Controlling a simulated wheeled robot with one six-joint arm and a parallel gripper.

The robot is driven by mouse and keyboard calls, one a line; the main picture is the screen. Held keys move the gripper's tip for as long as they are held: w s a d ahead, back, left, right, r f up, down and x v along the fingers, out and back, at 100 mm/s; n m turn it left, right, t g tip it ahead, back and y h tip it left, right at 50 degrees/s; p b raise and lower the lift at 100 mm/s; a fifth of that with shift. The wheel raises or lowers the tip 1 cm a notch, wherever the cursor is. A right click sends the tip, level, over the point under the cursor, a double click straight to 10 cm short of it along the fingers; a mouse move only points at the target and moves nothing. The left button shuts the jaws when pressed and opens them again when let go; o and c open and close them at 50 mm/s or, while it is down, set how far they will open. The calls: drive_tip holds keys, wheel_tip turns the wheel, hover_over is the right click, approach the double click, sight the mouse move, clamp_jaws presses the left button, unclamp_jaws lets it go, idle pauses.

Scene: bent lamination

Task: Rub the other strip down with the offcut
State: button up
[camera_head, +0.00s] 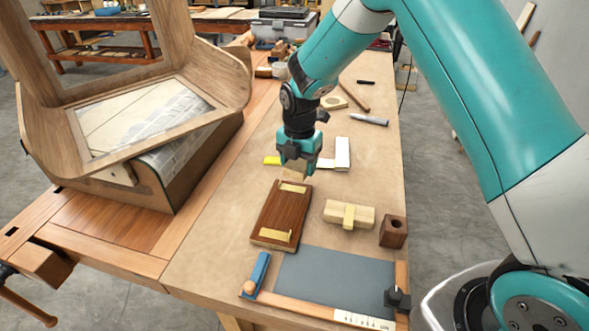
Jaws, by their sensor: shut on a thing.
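A dark brown board (281,215) lies on the bench with two pale yellow strips across it. One strip (292,188) is near its far end, the other strip (276,235) near its near end. My gripper (296,166) points down just beyond the far end of the board, near the far strip. It is shut on a small pale wood piece, the offcut (294,173), mostly hidden by the fingers. I cannot tell whether the offcut touches anything.
A pale block (334,211) with a yellow band and a dark block with a hole (393,232) stand right of the board. A grey mat (335,283) lies in front. A curved wooden frame (60,130) stands left.

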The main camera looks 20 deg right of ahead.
sight(296, 188)
drive_tip(key=shift+w+a+f+n, duration=0.15)
drive_tip(key=shift+a+n, duration=0.1)
drive_tip(key=shift+n, duration=0.35)
drive_tip(key=shift+w+a+n, duration=0.1)
drive_tip(key=shift+a+n, duration=0.1)
drive_tip(key=shift+n, duration=0.4)
drive_tip(key=shift+f+b, duration=2.1)
drive_tip(key=shift+f, duration=0.5)
drive_tip(key=shift+f, duration=0.35)
drive_tip(key=shift+s+d, duration=0.5)
drive_tip(key=shift+d, duration=0.2)
drive_tip(key=shift+w+a, duration=0.1)
drive_tip(key=shift+w+a, duration=0.4)
drive_tip(key=shift+a, duration=0.2)
drive_tip(key=shift+s+d, duration=0.1)
